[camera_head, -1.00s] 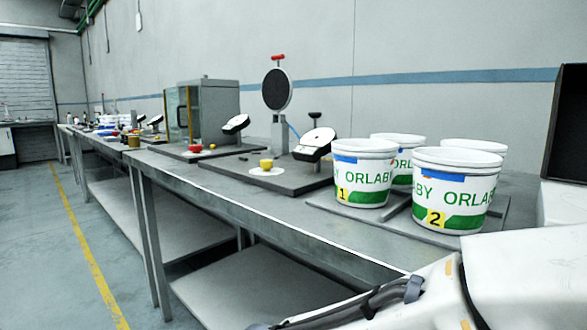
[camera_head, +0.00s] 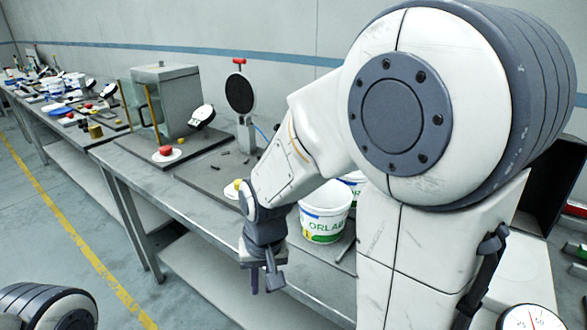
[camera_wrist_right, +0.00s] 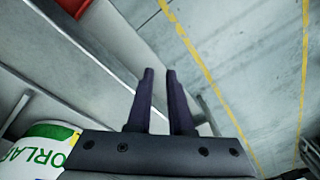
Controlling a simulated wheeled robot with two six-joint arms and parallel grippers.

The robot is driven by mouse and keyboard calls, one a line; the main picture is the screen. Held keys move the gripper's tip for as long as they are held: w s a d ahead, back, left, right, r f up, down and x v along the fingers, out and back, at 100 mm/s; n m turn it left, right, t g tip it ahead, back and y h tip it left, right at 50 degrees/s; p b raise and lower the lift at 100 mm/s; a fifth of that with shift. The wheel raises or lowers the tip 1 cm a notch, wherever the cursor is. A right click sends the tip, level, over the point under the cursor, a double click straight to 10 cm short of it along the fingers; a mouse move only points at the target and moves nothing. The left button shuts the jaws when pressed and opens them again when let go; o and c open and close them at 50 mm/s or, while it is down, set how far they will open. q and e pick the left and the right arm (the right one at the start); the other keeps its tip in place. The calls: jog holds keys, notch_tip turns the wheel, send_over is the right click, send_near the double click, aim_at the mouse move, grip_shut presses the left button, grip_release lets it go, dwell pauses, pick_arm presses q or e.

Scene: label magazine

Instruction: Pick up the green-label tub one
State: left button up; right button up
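My left gripper is out of view.
The metal bench (camera_head: 160,200) runs along the wall with a lower shelf. A yellow knob (camera_head: 237,186), a round black disc stand (camera_head: 240,95) and a grey cabinet (camera_head: 165,100) stand left of the tubs. A dial (camera_head: 532,318) shows at the lower right.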

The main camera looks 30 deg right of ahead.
jog(key=w+d+r+m+p, duration=0.2)
jog(key=d+r+m+p, duration=0.6)
jog(key=d+r+p, duration=0.6)
jog(key=m, duration=0.6)
send_over(336, 241)
jog(key=s, duration=0.1)
notch_tip(336, 241, down, 6)
jog(key=r, duration=0.1)
jog(key=shift+w+d+f+p, duration=0.1)
jog(key=shift+w+f+p, duration=0.1)
jog(key=shift+f, duration=0.9)
jog(key=shift+w+a+f+p, duration=0.1)
jog(key=shift+f+p, duration=0.05)
jog(key=shift+f, duration=1)
jog(key=shift+w+d+f+p, duration=0.1)
jog(key=shift+f+p, duration=0.1)
jog(key=shift+f, duration=0.9)
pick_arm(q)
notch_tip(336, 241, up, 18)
pick_arm(e)
grip_shut()
